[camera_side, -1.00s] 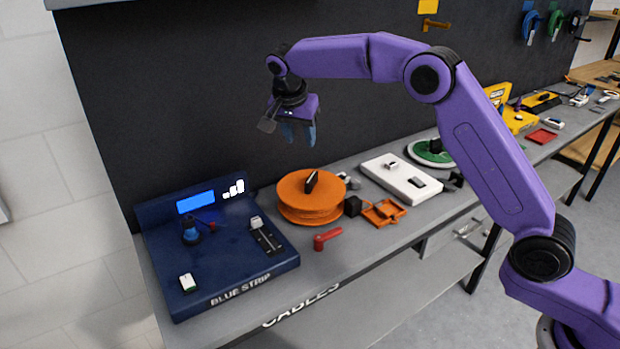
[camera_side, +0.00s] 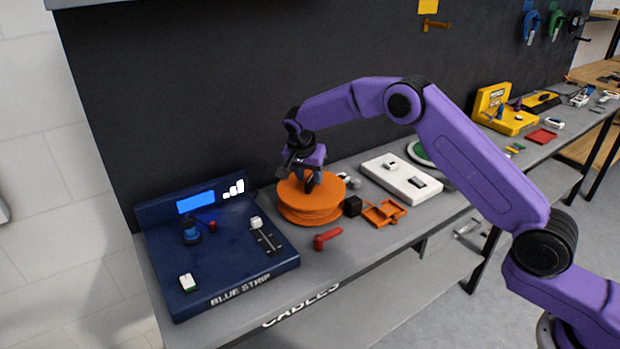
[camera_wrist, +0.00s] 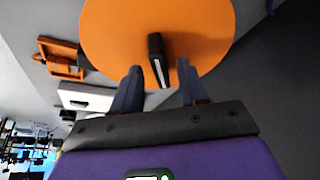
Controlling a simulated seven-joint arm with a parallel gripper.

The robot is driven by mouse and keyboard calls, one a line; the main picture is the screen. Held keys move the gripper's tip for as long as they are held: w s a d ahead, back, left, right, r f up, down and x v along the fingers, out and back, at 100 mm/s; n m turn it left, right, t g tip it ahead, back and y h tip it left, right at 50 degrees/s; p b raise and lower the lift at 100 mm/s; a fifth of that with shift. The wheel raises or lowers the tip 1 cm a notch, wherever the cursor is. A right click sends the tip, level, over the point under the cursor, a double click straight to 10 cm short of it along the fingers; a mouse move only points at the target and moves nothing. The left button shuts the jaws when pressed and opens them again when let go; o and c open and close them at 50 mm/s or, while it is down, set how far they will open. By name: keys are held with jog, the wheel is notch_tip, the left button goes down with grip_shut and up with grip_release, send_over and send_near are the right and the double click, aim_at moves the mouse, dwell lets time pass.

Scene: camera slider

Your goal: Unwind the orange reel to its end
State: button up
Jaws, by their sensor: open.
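The orange reel (camera_side: 311,206) lies flat on the grey bench, to the right of the blue panel. In the wrist view its round top (camera_wrist: 200,28) fills the upper middle. A black handle (camera_wrist: 157,55) stands up from the reel's top; in the side view my fingers partly hide it. My gripper (camera_side: 308,188) is over the reel's top. In the wrist view my gripper (camera_wrist: 160,72) is open, with one finger on each side of the handle and gaps between. I cannot tell whether the fingertips touch the reel.
The blue panel (camera_side: 225,275) marked BLUE STRIP stands at left. A red handle-shaped piece (camera_side: 327,238) lies in front of the reel. A black block (camera_side: 353,206), an orange bracket (camera_side: 384,213) and a white box (camera_side: 401,179) are to its right. A dark wall rises behind.

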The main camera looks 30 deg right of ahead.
jog(key=shift+x, duration=0.9)
grip_shut()
jog(key=shift+r+n, duration=0.1)
jog(key=shift+n, duration=0.2)
jog(key=n, duration=0.1)
jog(key=n+t+y, duration=0.1)
jog(key=n, duration=0.1)
jog(key=shift+s+d+n, duration=0.1)
jog(key=shift+d+n, duration=0.05)
jog(key=shift+n, duration=0.15)
jog(key=shift+d+n+t+y, duration=0.1)
jog(key=shift+n+t+y, duration=0.25)
jog(key=shift+n, duration=0.7)
jog(key=shift+d+n+t+y, duration=0.15)
jog(key=shift+n+y, duration=0.4)
jog(key=shift+n, duration=0.5)
jog(key=shift+a, duration=0.1)
